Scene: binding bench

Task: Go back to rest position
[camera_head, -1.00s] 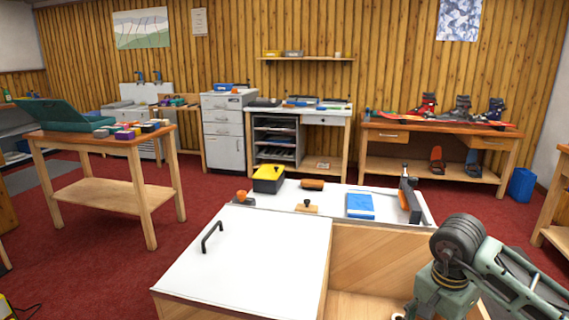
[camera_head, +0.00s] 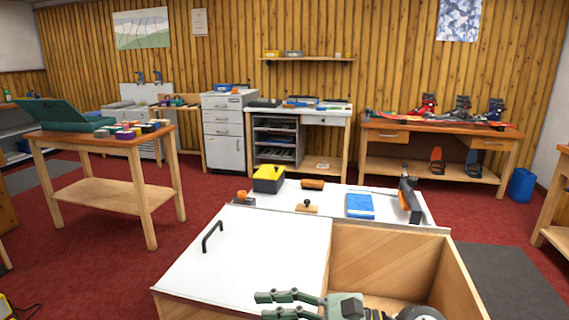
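My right gripper (camera_head: 265,306) is at the bottom edge of the head view, pointing left. Its two green-grey fingers are apart with nothing seen between them, so it is open. It is in front of the wooden bench with a white top (camera_head: 240,250), over the lower edge of the white lid and the open compartment. The lower finger is partly cut off by the picture edge. Most of my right arm is out of view. My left gripper is not in view.
The open compartment (camera_head: 375,258) has raised wooden walls. A black handle (camera_head: 212,237) stands up from the lid. Behind are a yellow-black box (camera_head: 268,179), a blue pack (camera_head: 360,206) and an upright black-orange tool (camera_head: 409,199). Red carpet surrounds the bench.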

